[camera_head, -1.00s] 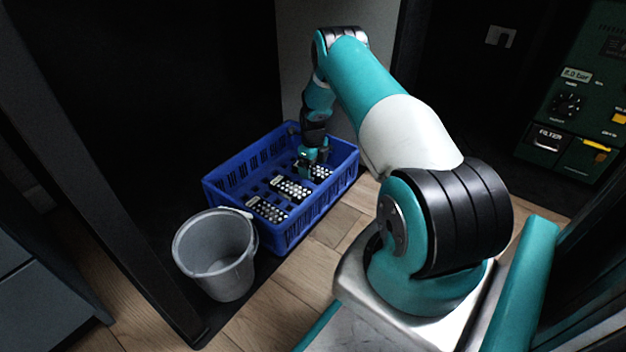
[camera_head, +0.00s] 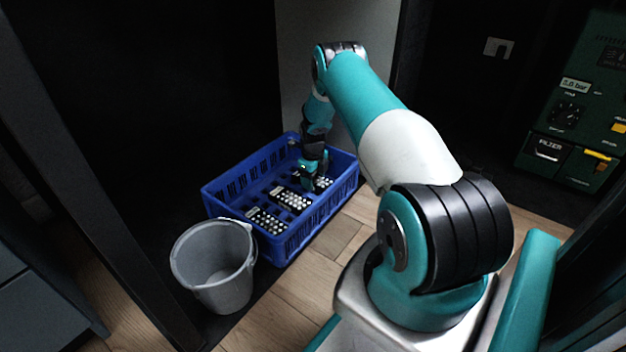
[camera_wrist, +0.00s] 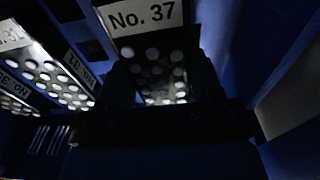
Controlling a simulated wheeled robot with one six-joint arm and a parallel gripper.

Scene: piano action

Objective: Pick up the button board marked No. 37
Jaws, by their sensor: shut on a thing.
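The button board marked No. 37 (camera_wrist: 146,18) shows at the top middle of the wrist view, its white label readable and its rows of pale round buttons below. It also shows as the rightmost board in the head view (camera_head: 327,183), partly covered by my gripper (camera_head: 314,188). The gripper's dark fingers straddle the board in the wrist view (camera_wrist: 160,100), shut on it. The board is inside the blue crate (camera_head: 285,249). Whether it touches the crate floor cannot be told.
Two more button boards lie left of it in the crate, a middle one (camera_head: 292,198) and a near one (camera_head: 266,221). A grey bucket (camera_head: 213,262) stands against the crate's near left corner. A wall is close behind the crate. Wooden floor (camera_head: 335,236) is clear at right.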

